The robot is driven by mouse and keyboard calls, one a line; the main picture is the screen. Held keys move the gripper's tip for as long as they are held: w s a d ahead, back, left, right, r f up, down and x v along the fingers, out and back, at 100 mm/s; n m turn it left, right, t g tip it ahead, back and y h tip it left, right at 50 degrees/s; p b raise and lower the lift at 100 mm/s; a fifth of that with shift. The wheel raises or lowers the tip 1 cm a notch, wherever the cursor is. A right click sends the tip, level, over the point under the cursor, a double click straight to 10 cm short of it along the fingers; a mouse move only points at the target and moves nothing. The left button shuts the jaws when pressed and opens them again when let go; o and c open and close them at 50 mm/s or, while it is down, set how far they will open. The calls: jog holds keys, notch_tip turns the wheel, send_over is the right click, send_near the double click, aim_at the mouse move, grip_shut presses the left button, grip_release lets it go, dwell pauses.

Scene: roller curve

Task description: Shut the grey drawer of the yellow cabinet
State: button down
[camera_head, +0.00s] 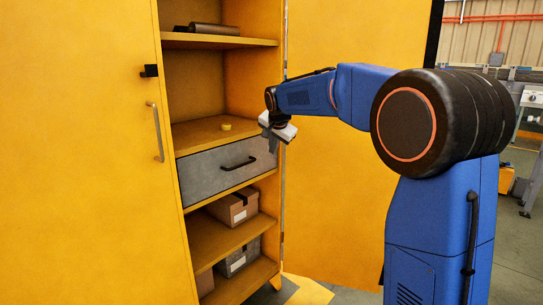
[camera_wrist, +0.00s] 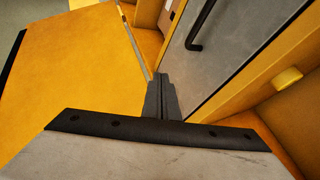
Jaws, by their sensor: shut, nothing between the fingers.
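The yellow cabinet (camera_head: 85,150) stands with its right door (camera_head: 350,190) swung open. Its grey drawer (camera_head: 212,172) is in the middle of the open bay, with a black bar handle (camera_head: 238,163). The drawer front looks about level with the shelf edge above it; I cannot tell whether a small gap remains. My gripper (camera_head: 268,140) is shut and empty at the right end of the drawer front. In the wrist view, the shut fingers (camera_wrist: 161,80) point along the left side of the grey front (camera_wrist: 225,55), with the handle (camera_wrist: 200,27) beyond. Contact is unclear.
A small yellow round object (camera_head: 225,127) sits on the shelf above the drawer. A dark object (camera_head: 207,29) lies on the top shelf. A cardboard box (camera_head: 235,208) and a grey box (camera_head: 238,257) stand below. The open door is close behind my arm.

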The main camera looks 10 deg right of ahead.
jog(key=v, duration=0.3)
jog(key=m+t+y, duration=0.1)
jog(key=t+y, duration=0.7)
jog(key=y, duration=0.3)
send_near(202, 180)
jog(key=x, duration=0.6)
jog(key=shift+w+a+f, duration=0.1)
jog(key=shift+w, duration=0.1)
jog(key=shift+w, duration=0.1)
jog(key=x, duration=0.4)
jog(key=shift+f, duration=0.1)
jog(key=shift+w+r, duration=0.1)
jog(key=shift+r, duration=0.1)
jog(key=shift+a, duration=0.1)
